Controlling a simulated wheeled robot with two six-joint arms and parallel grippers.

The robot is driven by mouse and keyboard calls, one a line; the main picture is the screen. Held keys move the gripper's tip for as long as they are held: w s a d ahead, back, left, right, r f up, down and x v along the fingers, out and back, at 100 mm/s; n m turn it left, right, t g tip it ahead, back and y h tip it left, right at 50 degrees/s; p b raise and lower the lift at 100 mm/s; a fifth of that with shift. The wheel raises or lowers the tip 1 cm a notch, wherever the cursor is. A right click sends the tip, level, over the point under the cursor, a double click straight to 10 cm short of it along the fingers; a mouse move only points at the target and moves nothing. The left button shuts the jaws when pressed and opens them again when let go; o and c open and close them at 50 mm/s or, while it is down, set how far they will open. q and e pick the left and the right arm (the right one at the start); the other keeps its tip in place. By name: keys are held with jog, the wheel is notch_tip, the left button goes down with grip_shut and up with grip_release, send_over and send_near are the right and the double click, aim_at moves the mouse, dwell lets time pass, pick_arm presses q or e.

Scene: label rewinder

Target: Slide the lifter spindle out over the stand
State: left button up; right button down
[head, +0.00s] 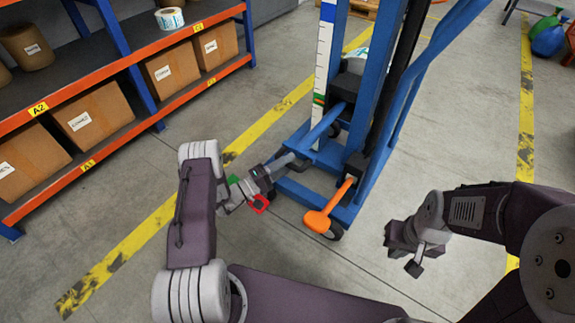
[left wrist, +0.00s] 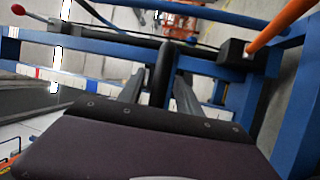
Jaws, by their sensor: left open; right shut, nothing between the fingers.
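The lifter (head: 375,90) is a tall blue mast on a wheeled blue base, with a white scale strip down its left side. A blue round bar (head: 328,124) juts from its dark carriage toward the lower left; it looks like the spindle. My left gripper (head: 293,162) is open close to the near end of this bar. In the left wrist view its two grey fingers (left wrist: 158,92) stand on either side of a dark upright rounded part (left wrist: 161,68); I cannot tell whether they touch it. My right gripper (head: 398,242) is shut and empty, right of the lifter. I cannot make out a separate stand.
An orange pedal or handle (head: 318,221) sticks out at the lifter's front; its orange arm also shows in the left wrist view (left wrist: 284,25). A shelf rack (head: 150,60) with boxes stands at left. Yellow floor lines (head: 118,255) run past. Floor around my right gripper is clear.

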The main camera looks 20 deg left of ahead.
pick_arm(q)
jog(key=shift+c, duration=0.2)
grip_shut()
dwell(1.1)
